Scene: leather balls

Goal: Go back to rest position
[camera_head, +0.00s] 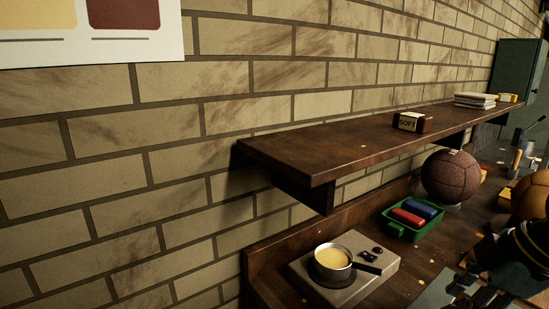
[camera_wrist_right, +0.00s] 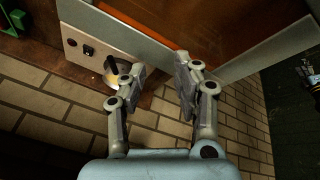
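The task names no object, only my arms. In the right wrist view my right gripper (camera_wrist_right: 160,70) has its two grey fingers spread apart, with a clear gap and nothing held between them. In the head view a dark arm part with yellow marks (camera_head: 522,245) shows at the lower right, above the bench; the picture edge cuts it off, and I cannot make out fingertips there.
A hot plate (camera_head: 300,268) with a pan (camera_head: 332,262) stands on the bench. Behind it are a green tray (camera_head: 428,228) and a brown leather ball (camera_head: 450,176). A wooden shelf (camera_head: 340,146) juts from the brick wall above. An orange ball (camera_head: 533,195) is at right.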

